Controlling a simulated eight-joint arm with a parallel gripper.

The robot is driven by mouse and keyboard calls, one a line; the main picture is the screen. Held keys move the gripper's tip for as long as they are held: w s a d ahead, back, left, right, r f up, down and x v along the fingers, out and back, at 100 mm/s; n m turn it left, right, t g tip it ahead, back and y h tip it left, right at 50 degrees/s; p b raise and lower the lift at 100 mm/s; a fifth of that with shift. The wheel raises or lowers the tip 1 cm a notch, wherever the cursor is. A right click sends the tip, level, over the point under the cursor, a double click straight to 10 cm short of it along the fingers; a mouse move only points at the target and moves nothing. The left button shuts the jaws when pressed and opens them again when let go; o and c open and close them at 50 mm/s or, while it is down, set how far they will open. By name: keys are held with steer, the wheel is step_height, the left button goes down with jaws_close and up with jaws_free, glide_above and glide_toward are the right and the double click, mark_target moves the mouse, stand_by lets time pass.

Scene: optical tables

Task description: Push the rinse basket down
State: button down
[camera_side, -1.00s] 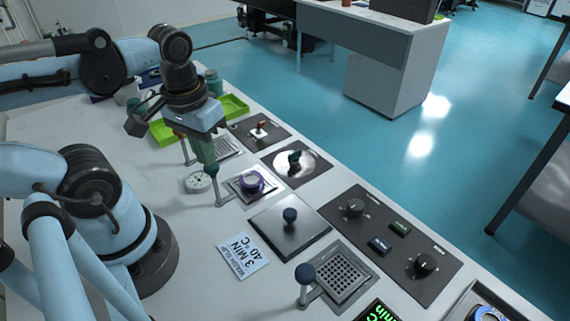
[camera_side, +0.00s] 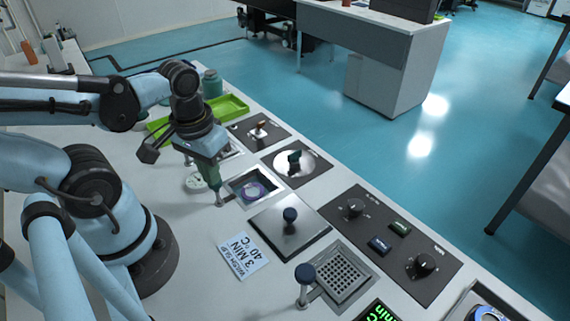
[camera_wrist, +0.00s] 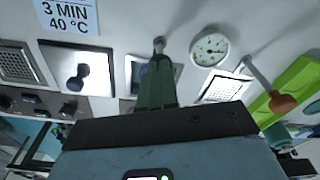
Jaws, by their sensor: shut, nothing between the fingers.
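The basket with a purple ring-shaped item (camera_side: 252,191) sits down inside a square well (camera_side: 235,187) in the side view. In the wrist view the well shows partly behind my fingers, with a bit of purple (camera_wrist: 144,70). My gripper (camera_side: 216,190) is shut, its green fingers pointing down just left of the well. The fingertips are at or beside a short metal post (camera_side: 220,203); its top is hidden, so I cannot tell if they touch. The wrist view shows my gripper (camera_wrist: 157,58) with the post's round metal end (camera_wrist: 159,42) beyond it.
A lidded steel plate with a dark knob (camera_side: 290,215) lies right of the well. A perforated basket (camera_side: 345,274) has an upright blue-knobbed lever (camera_side: 305,275) beside it. A round dial (camera_wrist: 209,47) and an orange-knobbed lever (camera_wrist: 281,102) stand nearby. A green tray (camera_side: 231,106) is behind.

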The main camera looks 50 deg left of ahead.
step_height(320, 180, down, 2)
steer(key=shift+s+d+r, duration=0.25)
steer(key=shift+s+d, duration=0.05)
steer(key=shift+s, duration=0.4)
steer(key=shift+s+d+r, duration=0.25)
steer(key=shift+s+d, duration=0.05)
steer(key=shift+s, duration=0.4)
steer(key=shift+w, duration=0.15)
